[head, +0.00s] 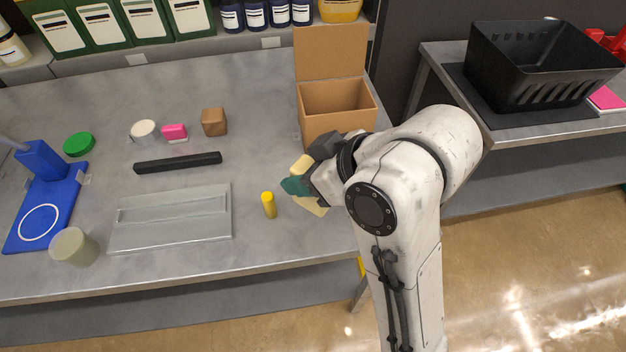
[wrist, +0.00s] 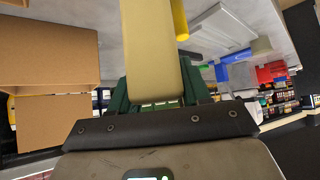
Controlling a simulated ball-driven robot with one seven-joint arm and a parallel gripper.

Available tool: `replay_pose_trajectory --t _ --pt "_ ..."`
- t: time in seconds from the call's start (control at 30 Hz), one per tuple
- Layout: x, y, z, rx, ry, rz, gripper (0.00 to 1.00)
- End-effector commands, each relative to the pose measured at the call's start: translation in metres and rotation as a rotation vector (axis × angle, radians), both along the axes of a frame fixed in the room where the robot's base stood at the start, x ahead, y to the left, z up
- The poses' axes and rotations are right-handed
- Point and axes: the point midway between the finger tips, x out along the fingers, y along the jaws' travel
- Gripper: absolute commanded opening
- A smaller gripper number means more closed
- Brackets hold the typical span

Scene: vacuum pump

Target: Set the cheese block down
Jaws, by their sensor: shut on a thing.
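The cheese block (wrist: 148,45) is a pale yellow bar that sticks out from between the green fingers of my gripper (wrist: 155,95) in the wrist view. In the head view the cheese block (head: 302,165) shows on both sides of my gripper (head: 295,186), which is shut on it. They are over the right part of the grey table (head: 260,245), in front of the cardboard box. I cannot tell whether the block touches the table. My gripper and wrist hide the middle of the block.
An open cardboard box (head: 336,110) stands behind my gripper. A yellow cylinder (head: 269,205) stands just left of it. A black crate (head: 540,65) sits on the right table.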

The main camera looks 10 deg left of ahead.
Motion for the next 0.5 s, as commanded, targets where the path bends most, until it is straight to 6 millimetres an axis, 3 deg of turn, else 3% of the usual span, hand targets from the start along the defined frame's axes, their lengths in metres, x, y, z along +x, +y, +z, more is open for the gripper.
replay_pose_trajectory --t 0.2,0.37,0.5 --pt "0.021 -0.004 -0.024 0.002 -0.003 -0.001 0.06" --pt "0.028 -0.005 -0.033 0.001 -0.002 -0.001 0.06" --pt "0.03 -0.006 -0.054 0.0 0.002 0.0 0.06"
